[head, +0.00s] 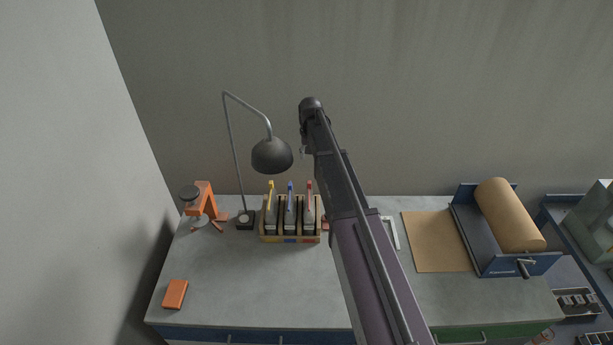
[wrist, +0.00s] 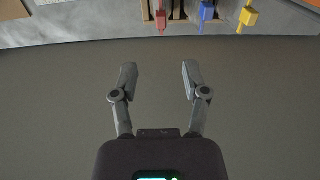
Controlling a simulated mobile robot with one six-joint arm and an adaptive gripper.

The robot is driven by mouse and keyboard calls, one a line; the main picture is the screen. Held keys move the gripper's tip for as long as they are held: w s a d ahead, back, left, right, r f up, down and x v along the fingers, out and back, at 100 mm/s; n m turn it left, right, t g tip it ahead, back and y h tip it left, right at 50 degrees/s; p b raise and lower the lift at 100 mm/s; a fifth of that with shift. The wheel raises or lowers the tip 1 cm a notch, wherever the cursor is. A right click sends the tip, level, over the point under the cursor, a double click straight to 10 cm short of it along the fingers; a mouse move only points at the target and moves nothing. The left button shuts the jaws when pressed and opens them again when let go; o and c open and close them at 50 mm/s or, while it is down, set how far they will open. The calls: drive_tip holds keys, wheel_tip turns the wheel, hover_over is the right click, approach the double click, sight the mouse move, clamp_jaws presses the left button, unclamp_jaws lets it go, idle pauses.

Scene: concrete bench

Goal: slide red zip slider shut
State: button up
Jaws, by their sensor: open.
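The red zip slider (head: 309,185) stands at the top of the rightmost of three grey pouches in a wooden rack (head: 268,239). It also shows at the top edge of the wrist view (wrist: 161,20), left of the blue slider (wrist: 206,10) and the yellow slider (wrist: 248,15). My gripper (wrist: 157,66) is open and empty, its fingers apart over plain grey wall. The red slider lies beyond the fingertips, not between them. In the head view my arm hides most of the gripper. I cannot tell how far the red zip is closed.
A desk lamp (head: 271,155) hangs its shade left of my arm, above the rack. An orange stand (head: 205,200) is at the left, and an orange box (head: 175,294) lies front left. A brown paper roll (head: 509,214) sits at the right. The front middle of the bench (head: 260,290) is clear.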

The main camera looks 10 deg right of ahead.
sight(309, 181)
drive_tip(key=shift+w+r, duration=0.2)
drive_tip(key=shift+w, duration=0.3)
drive_tip(key=shift+f, duration=0.2)
wheel_tip(309, 181, down, 13)
drive_tip(key=b, duration=1.3)
drive_tip(key=shift+f+b, duration=0.2)
drive_tip(key=shift+b, duration=0.2)
clamp_jaws()
